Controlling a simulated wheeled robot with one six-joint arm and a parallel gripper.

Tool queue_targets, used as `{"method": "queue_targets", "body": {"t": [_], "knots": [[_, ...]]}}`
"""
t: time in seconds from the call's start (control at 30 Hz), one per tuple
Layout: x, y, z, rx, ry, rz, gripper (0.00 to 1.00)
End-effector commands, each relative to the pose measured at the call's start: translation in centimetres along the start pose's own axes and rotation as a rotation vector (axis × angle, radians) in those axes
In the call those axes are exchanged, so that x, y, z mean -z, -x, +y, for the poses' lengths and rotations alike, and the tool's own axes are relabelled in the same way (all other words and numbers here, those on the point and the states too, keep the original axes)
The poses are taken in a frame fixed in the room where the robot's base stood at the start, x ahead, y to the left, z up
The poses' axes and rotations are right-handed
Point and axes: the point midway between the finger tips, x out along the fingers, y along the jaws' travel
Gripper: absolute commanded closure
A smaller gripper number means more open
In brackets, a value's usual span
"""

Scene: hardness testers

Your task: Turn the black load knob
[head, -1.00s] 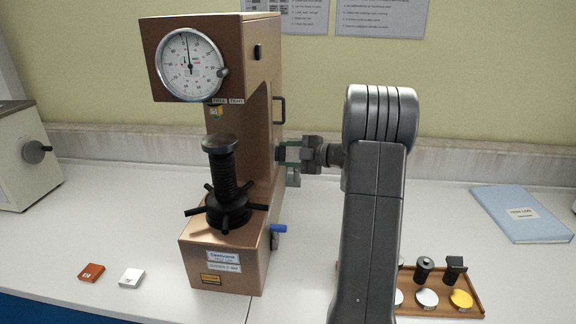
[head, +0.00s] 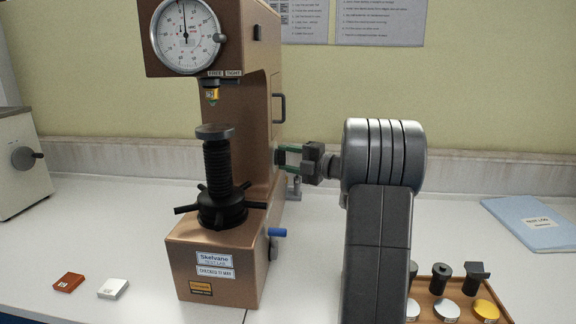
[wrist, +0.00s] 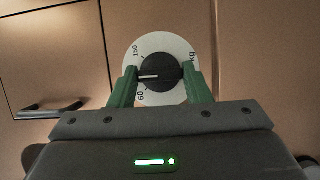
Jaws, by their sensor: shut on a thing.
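The black load knob (wrist: 160,73) sits on a white round dial (wrist: 185,48) on the brown side of the hardness tester (head: 262,110). The dial shows 150 at upper left and 60 at lower left. The knob's white line lies on its left half and points left, between those numbers. My gripper (wrist: 160,80) has its green fingers on the left and right sides of the knob, shut on it. In the head view my gripper (head: 288,158) reaches the tester's right side from the right; the knob is hard to make out there.
A black handle (head: 279,108) is on the tester's side, above my gripper. A blue-tipped lever (head: 277,232) sticks out low on the tester. A wooden tray (head: 500,311) with several small parts stands at lower right, partly behind my arm. A blue folder (head: 525,222) lies at far right.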

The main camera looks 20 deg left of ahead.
Motion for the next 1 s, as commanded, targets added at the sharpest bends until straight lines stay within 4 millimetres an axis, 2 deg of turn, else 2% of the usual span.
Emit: {"method": "queue_targets", "body": {"t": [0.4,0.43,0.53,0.87,1.0], "knots": [[0.1,0.0,-0.1,0.0,0.004,0.002,0.79],[0.1,0.0,-0.1,0.0,0.004,0.002,0.54],[0.0,0.0,-0.1,0.0,0.004,0.002,0.35],[0.0,0.2,-0.1,-0.001,0.004,0.0,0.35],[-0.1,1.8,0.0,0.0,0.004,-0.002,0.35]]}}
